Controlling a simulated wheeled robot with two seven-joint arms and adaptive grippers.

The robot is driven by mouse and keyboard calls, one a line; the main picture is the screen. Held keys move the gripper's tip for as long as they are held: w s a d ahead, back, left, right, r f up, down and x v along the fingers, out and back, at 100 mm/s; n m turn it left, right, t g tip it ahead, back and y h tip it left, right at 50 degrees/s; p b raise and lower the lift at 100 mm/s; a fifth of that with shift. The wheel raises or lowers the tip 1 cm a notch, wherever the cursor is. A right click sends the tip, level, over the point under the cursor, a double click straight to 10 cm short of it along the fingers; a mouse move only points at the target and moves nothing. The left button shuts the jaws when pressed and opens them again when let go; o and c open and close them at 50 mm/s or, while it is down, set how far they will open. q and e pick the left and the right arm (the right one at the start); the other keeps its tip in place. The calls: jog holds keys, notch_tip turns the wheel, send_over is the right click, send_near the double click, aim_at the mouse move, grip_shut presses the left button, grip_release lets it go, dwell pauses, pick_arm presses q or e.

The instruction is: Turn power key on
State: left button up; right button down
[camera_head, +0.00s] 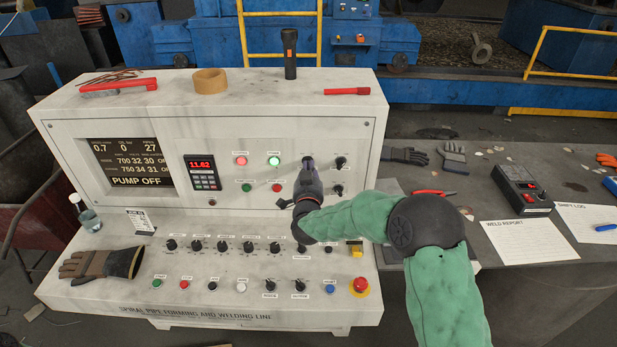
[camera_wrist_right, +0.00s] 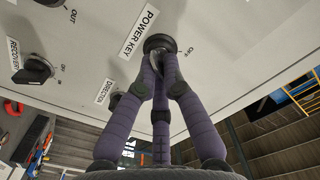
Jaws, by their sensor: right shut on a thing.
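The power key (camera_wrist_right: 158,42) is a dark round switch on the pale upright face of the control console (camera_head: 150,112). A "POWER KEY" label stands beside it and "OFF" is printed by its rim. My right gripper (camera_wrist_right: 160,66) has purple-grey fingers closed together on the key's grip. In the head view the right gripper (camera_head: 308,168) reaches the upper right of the panel and covers most of the key. The fingers hide which way the key points. My left gripper is not in view.
Other knobs (camera_head: 340,162) sit close to the right of the key. Lit red and green buttons (camera_head: 274,161) are to its left. A red emergency stop (camera_head: 360,286) is on the lower desk. A glove (camera_head: 100,264), bottle (camera_head: 87,216) and flashlight (camera_head: 290,54) lie or stand on the console.

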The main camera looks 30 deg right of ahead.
jog(key=shift+f+m+b, duration=0.1)
jog(key=shift+m+b, duration=0.6)
jog(key=c, duration=1.4)
grip_release()
jog(key=shift+o, duration=0.2)
jog(key=v, duration=1.2)
jog(key=shift+s, duration=0.1)
